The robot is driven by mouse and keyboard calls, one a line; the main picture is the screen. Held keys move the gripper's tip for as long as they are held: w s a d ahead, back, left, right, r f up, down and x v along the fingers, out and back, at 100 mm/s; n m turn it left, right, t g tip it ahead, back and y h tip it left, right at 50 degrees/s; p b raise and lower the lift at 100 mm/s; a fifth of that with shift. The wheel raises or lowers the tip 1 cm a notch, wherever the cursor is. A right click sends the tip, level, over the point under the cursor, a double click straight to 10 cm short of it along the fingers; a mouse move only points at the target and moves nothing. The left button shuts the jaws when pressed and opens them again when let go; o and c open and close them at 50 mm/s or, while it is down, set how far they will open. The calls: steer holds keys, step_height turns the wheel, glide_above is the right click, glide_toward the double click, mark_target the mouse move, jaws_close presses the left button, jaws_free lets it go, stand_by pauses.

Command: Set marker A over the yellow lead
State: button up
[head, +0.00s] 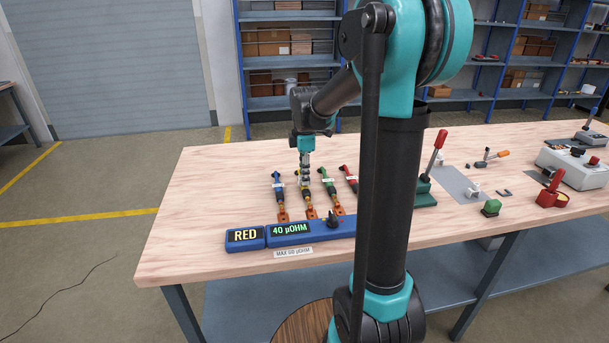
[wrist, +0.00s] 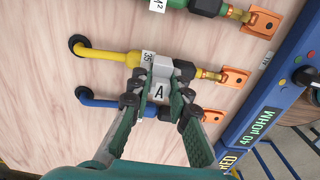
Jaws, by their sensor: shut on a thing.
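Marker A (wrist: 159,92) is a small pale grey block with a black letter A. My gripper (wrist: 156,84) is shut on it, one finger on each side. In the wrist view the marker overlaps the yellow lead (wrist: 108,57); I cannot tell whether it touches the lead. The yellow lead has a white "35" label and runs to an orange tab (wrist: 233,77). In the head view my gripper (head: 305,172) is over the yellow lead (head: 307,196), hiding part of it. The marker is too small to make out there.
The blue lead (wrist: 98,101) lies close beside, partly behind my fingers. The green lead (head: 329,187) and red lead (head: 349,180) are to the right. A blue meter (head: 303,232) reads RED and 40 µOHM. Bare tabletop (head: 215,185) lies to the left.

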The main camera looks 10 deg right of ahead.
steer(key=shift+f, duration=0.6)
steer(key=o, duration=0.9)
step_height(320, 180, up, 12)
steer(key=shift+r, duration=0.1)
